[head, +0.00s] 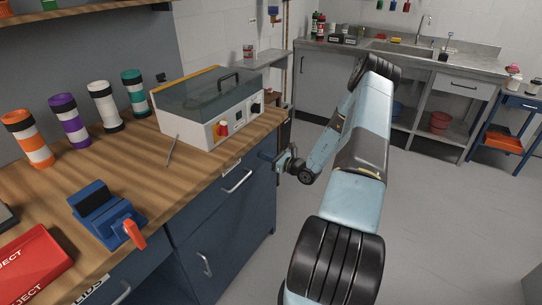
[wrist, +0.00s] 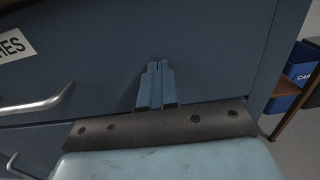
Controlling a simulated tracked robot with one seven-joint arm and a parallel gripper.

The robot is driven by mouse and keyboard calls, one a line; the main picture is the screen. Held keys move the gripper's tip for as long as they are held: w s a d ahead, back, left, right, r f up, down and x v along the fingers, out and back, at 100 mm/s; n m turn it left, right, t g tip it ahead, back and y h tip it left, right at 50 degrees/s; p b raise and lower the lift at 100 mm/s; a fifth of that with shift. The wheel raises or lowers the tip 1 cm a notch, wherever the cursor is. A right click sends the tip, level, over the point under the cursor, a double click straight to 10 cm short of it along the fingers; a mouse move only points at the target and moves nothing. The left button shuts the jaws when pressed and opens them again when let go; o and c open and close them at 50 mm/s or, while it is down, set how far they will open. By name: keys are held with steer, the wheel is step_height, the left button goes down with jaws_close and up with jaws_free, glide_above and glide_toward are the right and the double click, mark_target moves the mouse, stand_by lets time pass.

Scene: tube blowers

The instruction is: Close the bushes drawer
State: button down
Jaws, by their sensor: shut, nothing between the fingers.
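The bushes drawer (head: 222,195) is the blue top drawer at the right end of the wooden workbench. It has a silver bar handle (head: 237,181) and a white label, which shows in part in the wrist view (wrist: 14,44) with the letters "HES". The drawer looks flush or nearly flush with the cabinet; a small gap cannot be ruled out. My gripper (head: 277,160) is at the drawer's right end. In the wrist view its shut, empty fingers (wrist: 157,70) point at the blue front, right of the handle (wrist: 42,104). Whether they touch it is unclear.
A lower cabinet door (head: 207,250) is below the drawer. Open grey floor (head: 440,230) lies right of my arm. A blue bin (wrist: 302,62) stands at right.

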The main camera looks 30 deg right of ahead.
steer(key=v, duration=1.4)
steer(key=s+a+r+n+g+y, duration=0.1)
steer(key=s+a+r+n+g, duration=0.2)
steer(key=a+r+n+g, duration=0.6)
steer(key=s+a+r+n+g, duration=0.4)
steer(key=a+r+n, duration=0.55)
steer(key=r, duration=0.65)
steer(key=s+a+r+n+t+h, duration=0.1)
steer(key=s+a+r+n+h, duration=0.1)
steer(key=s+r, duration=0.4)
steer(key=s+a+r+n+t+h, duration=0.1)
steer(key=s+r+n+h, duration=0.3)
steer(key=s, duration=0.4)
steer(key=s+a+r+n+t+h, duration=0.1)
steer(key=s+a+r+n+h, duration=0.2)
steer(key=s+r, duration=0.5)
steer(key=shift+a+n+h, duration=0.35)
steer(key=shift+n+h, duration=0.25)
steer(key=shift+n, duration=0.45)
